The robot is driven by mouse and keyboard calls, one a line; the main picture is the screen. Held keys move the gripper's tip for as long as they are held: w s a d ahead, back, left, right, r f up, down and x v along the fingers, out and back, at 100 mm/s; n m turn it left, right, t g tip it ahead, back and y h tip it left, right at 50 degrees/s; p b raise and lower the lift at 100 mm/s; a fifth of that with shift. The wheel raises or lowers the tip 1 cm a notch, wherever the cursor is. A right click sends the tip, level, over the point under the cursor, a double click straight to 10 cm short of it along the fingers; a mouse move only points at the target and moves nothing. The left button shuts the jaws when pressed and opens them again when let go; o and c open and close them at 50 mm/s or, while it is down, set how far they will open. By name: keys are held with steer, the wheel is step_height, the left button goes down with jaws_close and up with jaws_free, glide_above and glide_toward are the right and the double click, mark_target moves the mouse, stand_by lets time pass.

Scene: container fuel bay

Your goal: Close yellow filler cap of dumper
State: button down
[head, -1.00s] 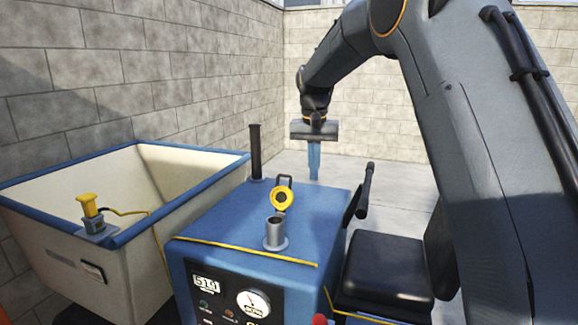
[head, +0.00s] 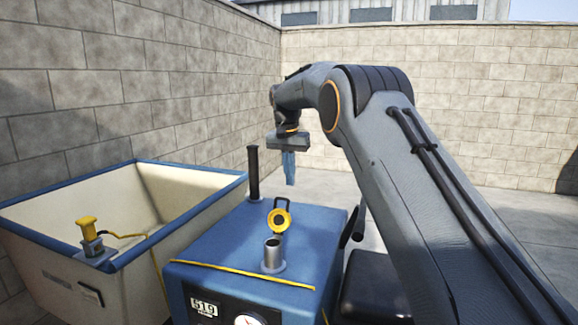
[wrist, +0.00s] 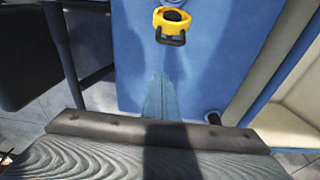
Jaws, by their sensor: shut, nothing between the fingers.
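The yellow filler cap (head: 280,215) of the blue dumper (head: 232,232) stands open, tilted up behind the grey filler neck (head: 272,254), whose mouth is uncovered. In the wrist view the cap (wrist: 172,19) is near the top edge, with its dark handle loop towards me; I cannot make out the neck there. My gripper (head: 289,183) points down, shut and empty, above and behind the cap, slightly right of it. Its blue fingers also show in the wrist view (wrist: 159,85), apart from the cap.
A black upright pipe (head: 254,173) stands on the dumper left of my gripper. A cream skip with a blue rim (head: 130,248) is at left, bearing a yellow-topped fitting (head: 87,228). A black seat (head: 375,284) is at right. Block walls (head: 440,110) enclose the bay.

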mark_target(281, 213)
steer(key=s+f+p, duration=0.1)
steer(key=f, duration=0.1)
steer(key=s+a+f+p, duration=0.1)
steer(key=s+p, duration=0.1)
steer(key=shift+a+f, duration=0.15)
steer(key=shift+f, duration=0.2)
stand_by(0.4)
